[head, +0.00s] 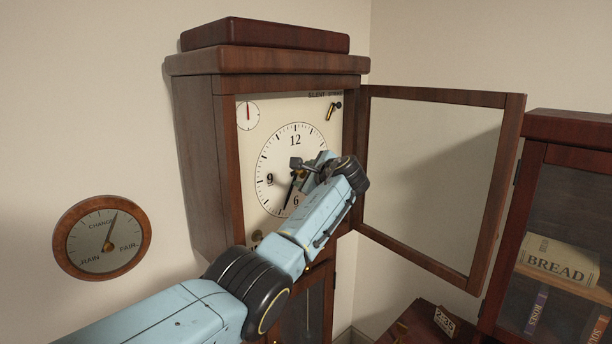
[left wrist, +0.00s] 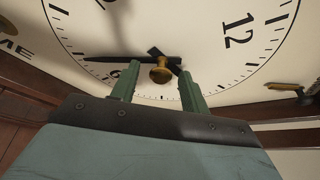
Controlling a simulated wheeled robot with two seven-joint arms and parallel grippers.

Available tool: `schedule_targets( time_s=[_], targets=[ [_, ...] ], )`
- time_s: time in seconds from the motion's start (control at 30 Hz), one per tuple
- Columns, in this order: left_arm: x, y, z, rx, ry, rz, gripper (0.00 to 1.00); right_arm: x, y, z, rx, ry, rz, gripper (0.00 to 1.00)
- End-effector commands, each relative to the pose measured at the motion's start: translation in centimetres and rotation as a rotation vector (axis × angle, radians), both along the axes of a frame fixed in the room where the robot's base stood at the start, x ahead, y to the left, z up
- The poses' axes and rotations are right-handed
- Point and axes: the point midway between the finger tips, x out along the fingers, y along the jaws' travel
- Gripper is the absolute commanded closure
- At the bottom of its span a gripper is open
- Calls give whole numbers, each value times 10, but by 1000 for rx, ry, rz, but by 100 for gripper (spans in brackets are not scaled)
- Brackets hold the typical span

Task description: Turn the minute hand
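The tall clock's white dial (head: 270,160) faces me behind an open glass door. The long black minute hand (head: 289,194) points down, a little left of the 6. In the left wrist view, the minute hand (left wrist: 108,59) runs left from near the brass hub (left wrist: 160,73); a short dark hand piece (left wrist: 155,52) shows by the hub. My left gripper (head: 303,176) is at the dial's middle and hides part of it. Its green fingers (left wrist: 158,88) are apart, with the hub appearing between them. Whether a finger touches the minute hand I cannot tell. My right gripper is out of view.
The glazed door (head: 487,190) stands swung open to the right of the dial. A small dial (head: 247,115) and a brass lever (head: 331,112) sit above the main dial. A round barometer (head: 90,252) hangs left. A bookcase (head: 530,150) stands right.

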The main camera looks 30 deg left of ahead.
Motion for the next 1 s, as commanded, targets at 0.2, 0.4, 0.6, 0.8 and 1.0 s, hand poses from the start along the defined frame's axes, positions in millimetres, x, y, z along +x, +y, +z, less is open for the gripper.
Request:
schedule_targets(
  time_s=[0.2, 0.4, 0.6, 0.8, 1.0],
  targets=[
    [-1, -2, 0, 0, -1, 0, 55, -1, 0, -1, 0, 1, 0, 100],
    [-9, -15, 4, 0, -4, -3, 55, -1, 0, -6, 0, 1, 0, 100],
    [-28, -42, 11, 0, -4, -4, 55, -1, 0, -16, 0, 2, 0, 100],
    [-52, -76, 22, -1, -3, -4, 55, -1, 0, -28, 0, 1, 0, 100],
    [-68, -99, 31, -1, -1, -1, 55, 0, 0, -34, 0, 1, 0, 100]
  ],
)
